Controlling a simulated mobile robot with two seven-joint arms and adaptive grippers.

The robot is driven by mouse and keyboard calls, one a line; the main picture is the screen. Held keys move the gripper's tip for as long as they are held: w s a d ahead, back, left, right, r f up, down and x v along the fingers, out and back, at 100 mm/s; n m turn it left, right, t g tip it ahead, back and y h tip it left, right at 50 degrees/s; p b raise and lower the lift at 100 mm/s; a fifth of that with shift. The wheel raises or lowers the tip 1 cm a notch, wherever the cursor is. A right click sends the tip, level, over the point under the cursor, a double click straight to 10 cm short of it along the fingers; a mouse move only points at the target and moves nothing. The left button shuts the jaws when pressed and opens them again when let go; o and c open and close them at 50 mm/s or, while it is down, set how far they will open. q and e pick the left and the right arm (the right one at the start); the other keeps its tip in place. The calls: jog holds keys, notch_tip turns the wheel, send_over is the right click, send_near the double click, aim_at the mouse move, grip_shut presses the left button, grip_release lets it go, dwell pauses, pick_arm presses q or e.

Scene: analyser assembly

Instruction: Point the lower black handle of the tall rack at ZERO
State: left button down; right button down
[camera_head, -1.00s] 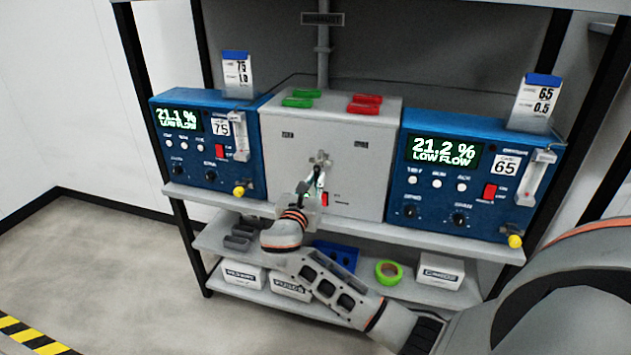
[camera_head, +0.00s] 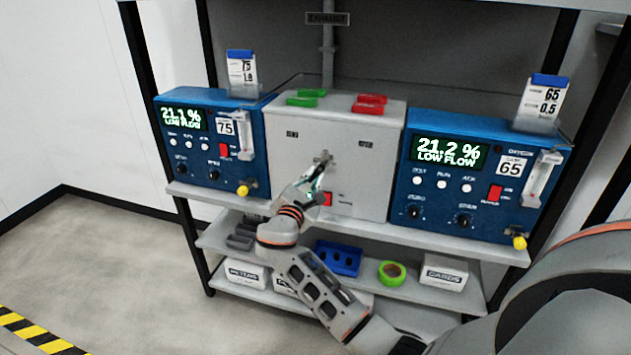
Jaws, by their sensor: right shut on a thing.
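The grey box (camera_head: 383,180) stands in the middle of the rack's upper shelf. A small metal valve fitting (camera_head: 324,158) sticks out of its front. My right gripper (camera_head: 317,176) reaches up to this fitting from below and is shut, apparently on the black handle there. The fingers and wrist hide the handle, so I cannot tell which way it points. The small labels on the box front, one at upper left and one at upper right, are too blurred to read, and I cannot make out ZERO. My left gripper is not in view.
A blue analyser (camera_head: 205,165) stands left of the box, and another (camera_head: 475,190) stands right. Both displays read LOW FLOW. Green and red clips lie on the box. The lower shelf holds a blue tray (camera_head: 338,258), green tape (camera_head: 392,273) and white boxes.

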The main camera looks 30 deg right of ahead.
jog(key=m, duration=0.1)
jog(key=m+b, duration=0.1)
jog(key=m, duration=0.1)
jog(key=shift+w+a, duration=0.15)
jog(key=shift+w, duration=0.05)
pick_arm(q)
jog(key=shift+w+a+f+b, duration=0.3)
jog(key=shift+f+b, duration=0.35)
jog(key=shift+b, duration=0.2)
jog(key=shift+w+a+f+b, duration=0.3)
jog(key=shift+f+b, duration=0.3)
jog(key=shift+b, duration=0.25)
pick_arm(e)
jog(key=shift+w+a+r+m, duration=0.1)
jog(key=shift+r+m, duration=0.25)
jog(key=shift+m, duration=0.95)
jog(key=shift+w+a+r+m, duration=0.1)
jog(key=shift+r+m, duration=0.3)
jog(key=shift+m, duration=0.9)
jog(key=shift+w+r+m, duration=0.1)
jog(key=shift+r+m, duration=0.25)
jog(key=shift+m, duration=0.95)
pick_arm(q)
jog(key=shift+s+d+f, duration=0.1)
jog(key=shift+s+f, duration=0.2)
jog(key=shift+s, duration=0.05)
